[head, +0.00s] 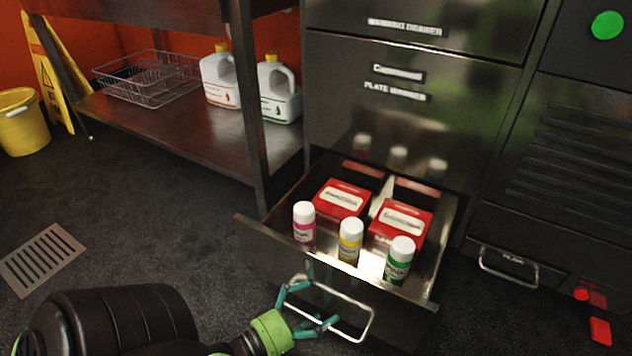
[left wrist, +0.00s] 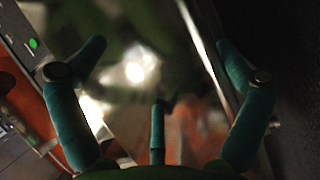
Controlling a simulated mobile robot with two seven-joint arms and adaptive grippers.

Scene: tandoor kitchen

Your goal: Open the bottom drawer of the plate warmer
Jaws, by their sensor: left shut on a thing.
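The bottom drawer (head: 290,262) of the plate warmer (head: 400,130) is pulled out in the head view. Its wire handle (head: 345,302) is on the drawer's front. My left gripper (head: 312,307), with teal fingers, is at the left part of the handle and shut on it. In the left wrist view the teal fingers (left wrist: 157,110) surround a blurred, reflective surface, and the grip itself is hard to make out. Inside the drawer are two red boxes (head: 341,198) and three white-capped bottles (head: 350,241). My right gripper does not show.
A metal shelf unit (head: 190,125) stands at left with a wire basket (head: 148,77) and two white jugs (head: 220,78). A yellow bucket (head: 18,120) and wet-floor sign (head: 48,75) stand beyond. A floor grate (head: 42,259) lies at left. Another low handle (head: 508,268) is at right.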

